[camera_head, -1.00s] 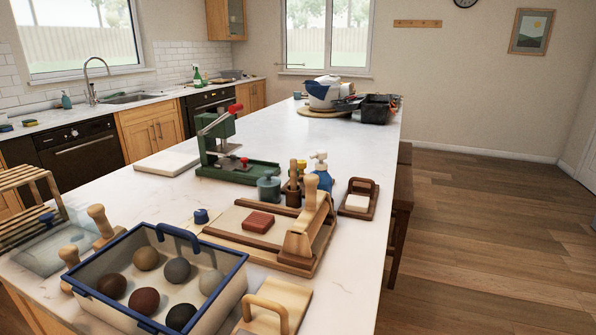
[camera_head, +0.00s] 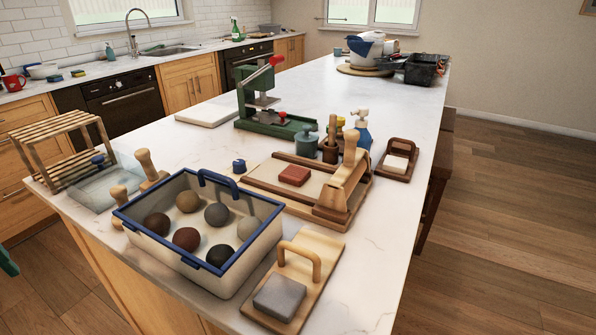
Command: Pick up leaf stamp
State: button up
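No thing shows a clear leaf mark, so I cannot tell which one is the leaf stamp. A small dark blue knobbed piece (camera_head: 239,166) stands on the white counter behind the blue-rimmed tray. Wooden-handled tools (camera_head: 149,166) stand left of the tray, beside a clear glass-like slab. A reddish-brown block (camera_head: 294,175) lies on a board in a wooden frame. A grey block (camera_head: 279,296) lies on a wooden board with an arched handle at the front.
The blue-rimmed tray (camera_head: 150,239) holds several clay balls. A green press (camera_head: 262,122) with a red-ended lever stands behind. A wooden rack (camera_head: 62,150) stands at the left counter end. Small pots and a spray bottle (camera_head: 360,130) stand near the frame. The far middle of the counter (camera_head: 340,90) is clear.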

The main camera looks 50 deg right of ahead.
aim_at(341, 120)
jog(key=k, duration=0.3)
jog(key=k+u, duration=0.1)
jog(key=u, duration=0.25)
jog(key=k+u, duration=0.15)
jog(key=u, duration=0.2)
jog(key=k+j+u, duration=0.1)
jog(key=u, duration=0.3)
jog(key=k+l+u, duration=0.7)
jog(key=k+l, duration=0.2)
jog(key=k, duration=0.1)
